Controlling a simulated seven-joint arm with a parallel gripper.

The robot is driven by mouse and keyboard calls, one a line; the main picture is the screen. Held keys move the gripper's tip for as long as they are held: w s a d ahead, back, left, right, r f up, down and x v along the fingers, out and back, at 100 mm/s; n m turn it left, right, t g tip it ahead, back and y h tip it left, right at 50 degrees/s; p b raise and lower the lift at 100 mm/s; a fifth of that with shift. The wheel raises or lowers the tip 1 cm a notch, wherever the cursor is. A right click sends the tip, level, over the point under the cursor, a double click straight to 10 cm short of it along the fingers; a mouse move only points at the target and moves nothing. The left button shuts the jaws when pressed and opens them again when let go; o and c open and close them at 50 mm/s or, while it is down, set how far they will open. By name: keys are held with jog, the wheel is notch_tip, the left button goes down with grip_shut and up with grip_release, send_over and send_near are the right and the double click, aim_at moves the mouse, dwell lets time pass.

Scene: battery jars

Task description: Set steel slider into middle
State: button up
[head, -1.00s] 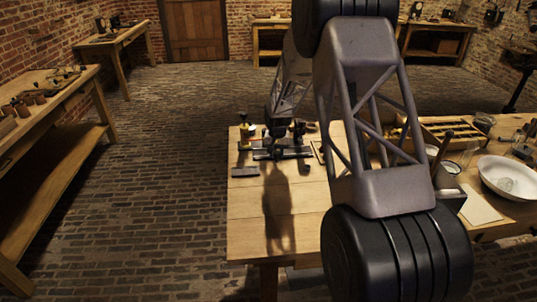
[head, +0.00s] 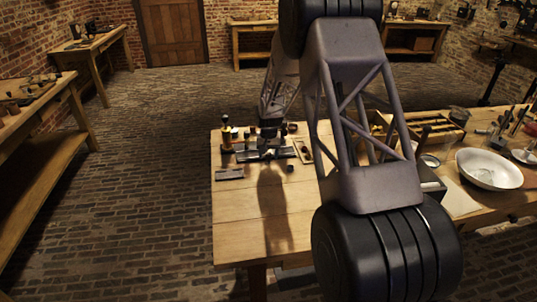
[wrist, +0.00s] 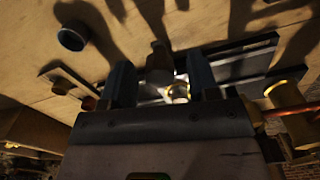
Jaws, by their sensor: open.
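My gripper (head: 268,146) points down over a dark bar assembly (head: 288,153) at the back of the wooden bench. In the wrist view its two fingers (wrist: 160,82) stand apart. A grey post-like piece (wrist: 158,60) and a bright, shiny round part (wrist: 178,92) show between or just beyond them; contact cannot be told. Dark flat bars (wrist: 235,62) lie to the right of the fingers. A separate grey flat bar (head: 229,174) lies on the bench, left and in front of the assembly. I cannot tell for certain which piece is the steel slider.
A brass-and-black upright piece (head: 226,135) stands left of the gripper; a brass cylinder (wrist: 287,97) shows in the wrist view. A small dark round piece (wrist: 71,38) stands nearby. At right are a compartment tray (head: 440,132) and white bowl (head: 490,170). The bench's front (head: 235,230) is clear.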

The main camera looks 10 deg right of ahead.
jog(key=shift+r, duration=3.95)
jog(key=shift+s+r, duration=0.1)
jog(key=shift+s+r, duration=0.15)
jog(key=shift+r, duration=0.05)
jog(key=s+r+n+t, duration=0.1)
jog(key=s+r, duration=0.9)
jog(key=s, duration=0.4)
jog(key=s+r, duration=1)
jog(key=s, duration=0.3)
jog(key=s+n+t, duration=0.1)
jog(key=s, duration=3)
jog(key=shift+d+r+t, duration=0.25)
jog(key=shift+d+t, duration=0.05)
jog(key=shift+d, duration=0.15)
